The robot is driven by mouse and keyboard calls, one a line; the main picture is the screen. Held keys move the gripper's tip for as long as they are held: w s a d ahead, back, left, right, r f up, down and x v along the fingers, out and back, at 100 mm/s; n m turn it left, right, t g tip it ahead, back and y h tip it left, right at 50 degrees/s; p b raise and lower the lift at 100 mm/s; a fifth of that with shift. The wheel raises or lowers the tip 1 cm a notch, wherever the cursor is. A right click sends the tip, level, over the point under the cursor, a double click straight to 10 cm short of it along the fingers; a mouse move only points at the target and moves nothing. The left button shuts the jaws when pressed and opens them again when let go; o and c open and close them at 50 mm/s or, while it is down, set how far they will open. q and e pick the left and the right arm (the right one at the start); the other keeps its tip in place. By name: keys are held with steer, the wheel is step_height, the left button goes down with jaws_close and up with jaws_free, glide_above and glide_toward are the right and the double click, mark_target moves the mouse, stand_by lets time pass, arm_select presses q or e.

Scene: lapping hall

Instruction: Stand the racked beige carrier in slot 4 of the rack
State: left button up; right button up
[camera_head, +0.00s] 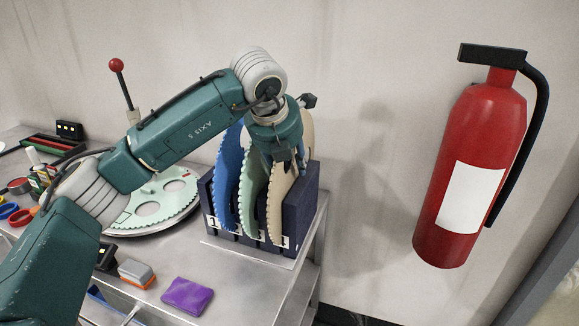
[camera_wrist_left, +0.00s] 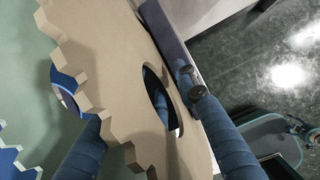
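The beige carrier (camera_head: 277,208), a thin toothed plate with holes, stands in the dark blue rack (camera_head: 302,215), rightmost of the carriers there. A pale green carrier (camera_head: 250,205) and a blue carrier (camera_head: 226,190) stand to its left. My left gripper (camera_head: 284,165) is down at the beige carrier's upper part, partly hidden by the wrist and carriers. In the left wrist view the beige carrier (camera_wrist_left: 110,60) lies between its blue fingers (camera_wrist_left: 155,140). Whether they press on it cannot be told. My right gripper is out of view.
A round green plate (camera_head: 160,203) lies left of the rack on the metal table (camera_head: 240,290). A red fire extinguisher (camera_head: 475,150) hangs on the wall at right.

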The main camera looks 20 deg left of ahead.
arm_select(q)
steer(key=v, duration=0.7)
steer(key=shift+r, duration=0.15)
